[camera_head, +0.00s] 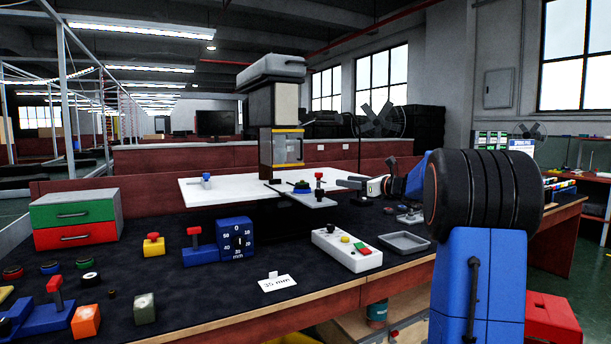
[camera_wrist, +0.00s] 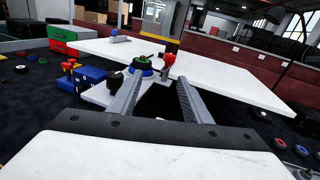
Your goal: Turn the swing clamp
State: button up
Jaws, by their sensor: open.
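A small post with a red knob, which looks like the swing clamp (camera_head: 319,178), stands upright on a light plate (camera_head: 312,200) at the front of the white machine table. Beside it on its left sits a round blue part with a green and black top (camera_head: 301,186). In the wrist view the red knob (camera_wrist: 169,59) and the round part (camera_wrist: 142,65) show just beyond the fingertips. My gripper (camera_head: 344,183) reaches in from the right; in the wrist view its two fingers (camera_wrist: 161,78) are spread with nothing between them. I cannot tell whether a finger touches the clamp.
The machine column (camera_head: 286,120) rises behind the plate. Red and green drawers (camera_head: 75,223) are at left.

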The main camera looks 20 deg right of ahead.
aim_at(321, 174)
jog(key=shift+m+t, duration=0.3)
jog(key=shift+m, duration=0.1)
jog(key=x, duration=0.6)
jog(key=d+x, duration=0.1)
jog(key=x, duration=0.5)
jog(key=d+x, duration=0.1)
jog(key=x, duration=0.5)
jog(key=shift+w+d+r, duration=0.15)
jog(key=shift+w, duration=0.2)
jog(key=shift+c, duration=0.5)
jog(key=c, duration=0.9)
